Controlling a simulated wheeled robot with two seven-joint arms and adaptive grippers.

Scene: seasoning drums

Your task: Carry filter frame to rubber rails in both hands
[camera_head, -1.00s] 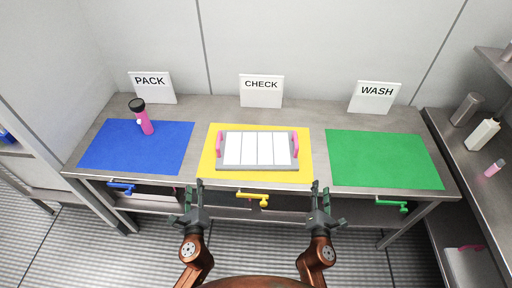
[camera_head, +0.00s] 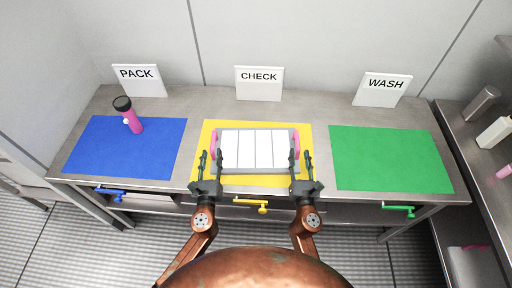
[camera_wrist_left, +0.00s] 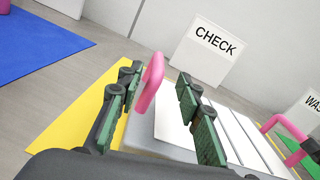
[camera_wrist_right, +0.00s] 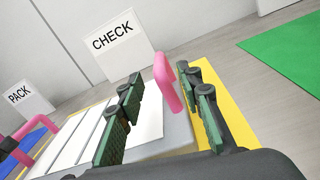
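The filter frame (camera_head: 255,170) is a grey tray with white panels and a pink handle at each end. It lies on the yellow mat (camera_head: 205,180) in front of the CHECK sign. My left gripper (camera_head: 209,166) is open at the left pink handle (camera_wrist_left: 149,85), which shows between its fingers in the left wrist view. My right gripper (camera_head: 301,165) is open at the right pink handle (camera_wrist_right: 166,80), which shows between its fingers in the right wrist view. I cannot tell whether any finger touches a handle. I cannot make out rubber rails.
A blue mat (camera_head: 120,148) with a pink bottle (camera_head: 133,121) lies left, a clear green mat (camera_head: 388,158) right. PACK (camera_head: 139,80), CHECK (camera_head: 259,83) and WASH (camera_head: 381,90) signs stand behind. A side shelf at right holds a metal cylinder (camera_head: 481,105) and a white bottle (camera_head: 494,133).

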